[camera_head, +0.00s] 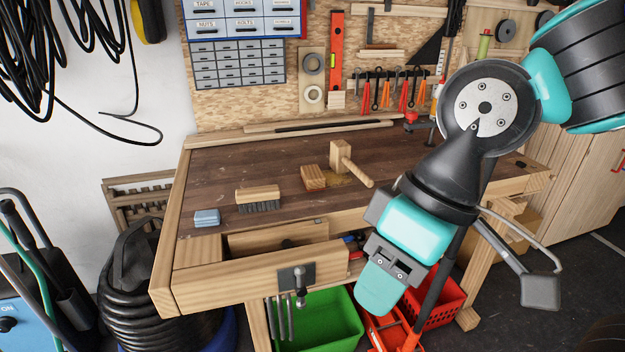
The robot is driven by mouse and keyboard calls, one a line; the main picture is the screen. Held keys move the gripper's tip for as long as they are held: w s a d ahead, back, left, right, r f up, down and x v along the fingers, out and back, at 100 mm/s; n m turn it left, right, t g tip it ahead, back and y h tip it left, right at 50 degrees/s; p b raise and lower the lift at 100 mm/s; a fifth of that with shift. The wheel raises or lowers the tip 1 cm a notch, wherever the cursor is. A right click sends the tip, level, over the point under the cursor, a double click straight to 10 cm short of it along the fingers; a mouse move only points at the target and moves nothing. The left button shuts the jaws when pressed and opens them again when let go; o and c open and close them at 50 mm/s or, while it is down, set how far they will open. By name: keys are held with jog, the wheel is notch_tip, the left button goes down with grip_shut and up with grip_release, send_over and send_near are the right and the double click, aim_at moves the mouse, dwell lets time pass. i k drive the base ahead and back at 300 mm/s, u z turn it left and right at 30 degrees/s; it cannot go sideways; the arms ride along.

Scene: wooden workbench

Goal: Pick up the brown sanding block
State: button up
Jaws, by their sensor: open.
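The brown sanding block (313,178) lies on the workbench top (240,160), just left of a wooden mallet (343,158). It looks reddish-brown with a lighter wooden part. My gripper (378,293) hangs in front of the bench's front edge, to the right of and lower in the picture than the block. It is apart from the block and holds nothing that I can see. Its teal finger hides much of the jaw, so the gap between the fingers does not show clearly.
A wooden brush (258,196) with dark bristles and a blue block (206,217) lie left of the sanding block. The mallet's handle points toward my arm. A drawer (275,240) stands partly open at the front. A green crate (325,322) and red crates (440,300) sit below.

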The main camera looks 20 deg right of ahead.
aim_at(314, 178)
jog(key=z, duration=0.3)
jog(key=i, duration=1.15)
jog(key=u, duration=0.3)
